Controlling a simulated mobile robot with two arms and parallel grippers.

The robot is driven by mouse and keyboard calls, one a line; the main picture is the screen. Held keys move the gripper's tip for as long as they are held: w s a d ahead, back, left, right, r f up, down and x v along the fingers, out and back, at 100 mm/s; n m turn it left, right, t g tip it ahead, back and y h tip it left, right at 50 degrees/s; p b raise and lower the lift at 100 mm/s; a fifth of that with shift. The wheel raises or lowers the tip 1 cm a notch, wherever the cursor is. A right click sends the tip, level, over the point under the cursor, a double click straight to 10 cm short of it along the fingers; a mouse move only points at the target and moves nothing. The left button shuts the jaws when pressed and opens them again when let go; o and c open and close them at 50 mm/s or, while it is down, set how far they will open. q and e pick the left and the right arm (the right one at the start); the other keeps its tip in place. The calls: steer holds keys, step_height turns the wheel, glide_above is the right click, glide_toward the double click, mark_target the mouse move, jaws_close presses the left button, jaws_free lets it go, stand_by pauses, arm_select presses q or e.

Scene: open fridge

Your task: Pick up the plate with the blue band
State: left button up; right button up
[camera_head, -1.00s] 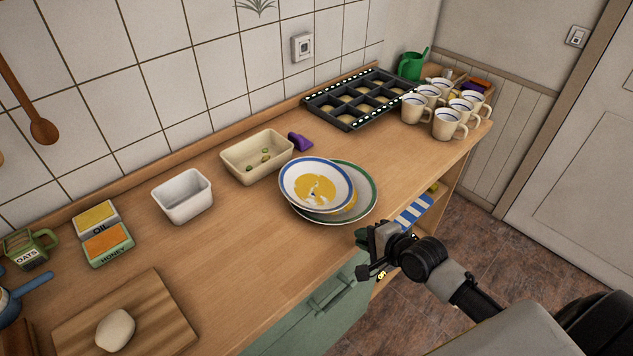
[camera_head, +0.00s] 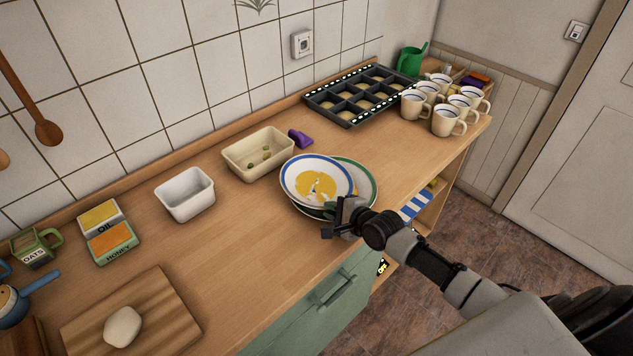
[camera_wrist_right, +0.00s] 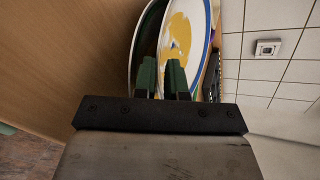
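The plate with the blue band (camera_head: 294,193) is white with a yellow centre. It lies tilted on a green-banded plate (camera_head: 371,184) on the wooden counter. My right gripper (camera_head: 335,221) is at the plates' near edge in the head view. In the right wrist view its two green fingertips (camera_wrist_right: 162,76) stand apart, with a gap between them. The blue-banded plate (camera_wrist_right: 190,25) shows just beyond and between them. Whether the fingers touch its rim cannot be told. My left gripper is not in view.
A cream dish (camera_head: 240,162) and a purple object (camera_head: 301,139) are behind the plates. A muffin tray (camera_head: 347,119) and several mugs (camera_head: 444,122) stand at the right. A white dish (camera_head: 188,202) is at the left.

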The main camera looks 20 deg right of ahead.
steer(key=shift+w+a+f, duration=0.15)
steer(key=shift+w+f, duration=0.1)
steer(key=shift+w, duration=0.2)
steer(key=shift+s, duration=0.1)
steer(key=shift+r, duration=0.1)
jaws_close()
